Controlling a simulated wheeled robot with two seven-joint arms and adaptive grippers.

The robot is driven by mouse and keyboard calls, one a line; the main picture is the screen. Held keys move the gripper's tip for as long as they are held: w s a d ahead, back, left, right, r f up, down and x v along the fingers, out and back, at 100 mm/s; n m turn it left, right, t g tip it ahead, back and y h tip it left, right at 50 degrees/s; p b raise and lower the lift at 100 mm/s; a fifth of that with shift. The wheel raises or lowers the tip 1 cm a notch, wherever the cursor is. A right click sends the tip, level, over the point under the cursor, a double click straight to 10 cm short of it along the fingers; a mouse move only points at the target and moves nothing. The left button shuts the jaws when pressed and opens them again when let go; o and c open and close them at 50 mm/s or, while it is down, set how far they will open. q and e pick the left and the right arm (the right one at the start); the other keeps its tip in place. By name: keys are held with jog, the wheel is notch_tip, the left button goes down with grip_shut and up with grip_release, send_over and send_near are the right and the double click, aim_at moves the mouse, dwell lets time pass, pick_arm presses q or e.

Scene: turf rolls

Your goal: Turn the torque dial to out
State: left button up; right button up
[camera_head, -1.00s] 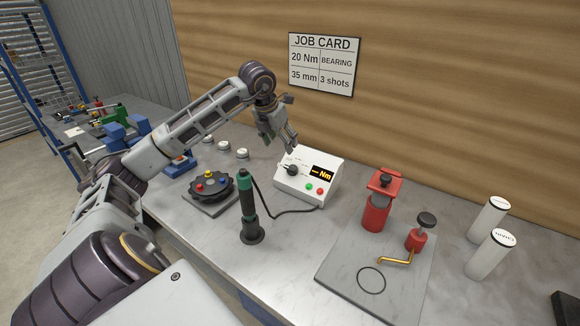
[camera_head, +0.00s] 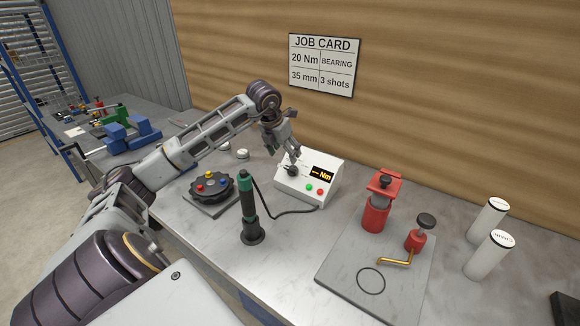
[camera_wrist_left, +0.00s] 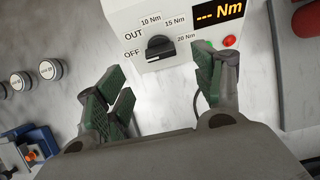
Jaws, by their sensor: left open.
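The torque dial (camera_head: 291,171) is a black knob on the front of a white control box (camera_head: 318,168). In the left wrist view the dial (camera_wrist_left: 159,47) is ringed by the labels OFF, OUT, 10 Nm, 15 Nm and 20 Nm. A pale mark on the knob lies at its lower left, near OFF. The display (camera_wrist_left: 218,12) shows dashes and Nm. My left gripper (camera_head: 293,155) is open just above the dial in the head view. In the left wrist view its green-padded fingers (camera_wrist_left: 165,85) stand apart, with the dial beyond the gap. My right gripper is out of view.
A green-and-black driver (camera_head: 247,210) stands upright in front of the box, with a cable to it. A round black fixture (camera_head: 211,188) is at left. A red press (camera_head: 377,205) and grey plate (camera_head: 340,275) are at right. A job card (camera_head: 322,65) hangs behind.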

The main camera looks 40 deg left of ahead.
aim_at(290, 168)
pick_arm(q)
jog(key=p+x, duration=0.1)
jog(key=x, duration=0.7)
jog(key=shift+w+f, duration=0.15)
jog(key=shift+f, duration=0.25)
jog(key=shift+c, duration=0.3)
jog(key=c, duration=1)
